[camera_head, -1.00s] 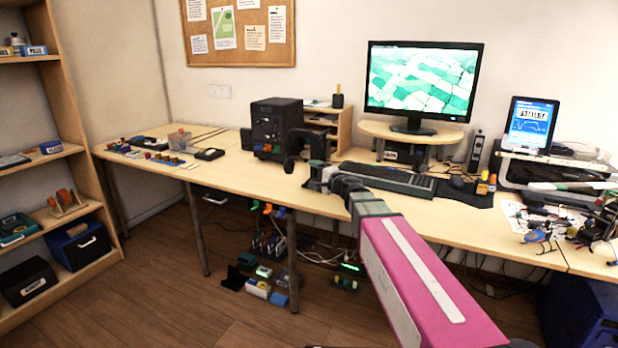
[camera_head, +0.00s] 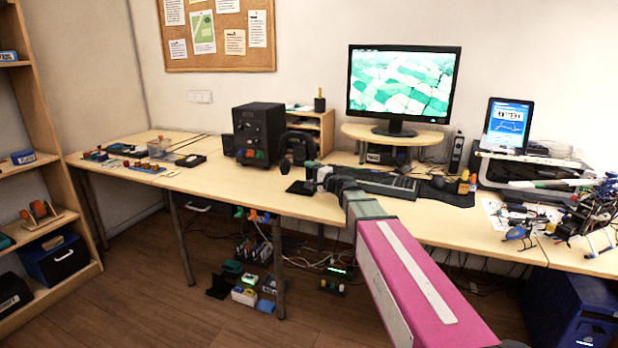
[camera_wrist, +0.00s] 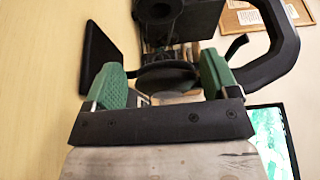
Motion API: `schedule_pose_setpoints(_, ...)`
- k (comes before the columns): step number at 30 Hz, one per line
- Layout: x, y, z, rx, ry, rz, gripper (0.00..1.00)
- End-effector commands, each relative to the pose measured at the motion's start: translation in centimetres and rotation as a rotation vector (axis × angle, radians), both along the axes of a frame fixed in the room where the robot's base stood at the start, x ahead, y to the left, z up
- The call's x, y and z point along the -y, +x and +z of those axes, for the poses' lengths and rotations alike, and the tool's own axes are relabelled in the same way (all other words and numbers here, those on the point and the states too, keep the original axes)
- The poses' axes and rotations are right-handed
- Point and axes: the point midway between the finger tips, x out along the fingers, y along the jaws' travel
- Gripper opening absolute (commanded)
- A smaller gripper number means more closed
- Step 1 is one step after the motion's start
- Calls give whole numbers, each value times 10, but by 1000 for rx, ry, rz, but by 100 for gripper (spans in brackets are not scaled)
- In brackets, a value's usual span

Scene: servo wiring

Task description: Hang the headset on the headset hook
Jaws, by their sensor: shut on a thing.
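The headset (camera_head: 302,142) is black, with a curved headband, and is upright above the desk, in front of the black knobbed box. In the wrist view, its headband (camera_wrist: 289,42) arches at the right, and a dark round ear cup (camera_wrist: 166,79) lies between the green fingers. My gripper (camera_head: 316,172) is shut on this near ear cup; it also shows in the wrist view (camera_wrist: 165,75). The other cup (camera_head: 284,166) hangs on the far side. I cannot make out the headset hook for certain in either view.
A flat black plate (camera_head: 300,187) lies on the desk below the headset. The black knobbed box (camera_head: 258,130) stands behind it. The keyboard (camera_head: 385,184) and monitor (camera_head: 403,85) are to the right. Bare desk (camera_head: 225,178) lies to the left.

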Motion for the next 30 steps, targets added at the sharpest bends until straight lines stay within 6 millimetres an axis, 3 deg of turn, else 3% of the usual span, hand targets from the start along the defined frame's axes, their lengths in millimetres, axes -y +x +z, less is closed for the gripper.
schedule_pose_setpoints(30,17,49,-7,0,0,0,46)
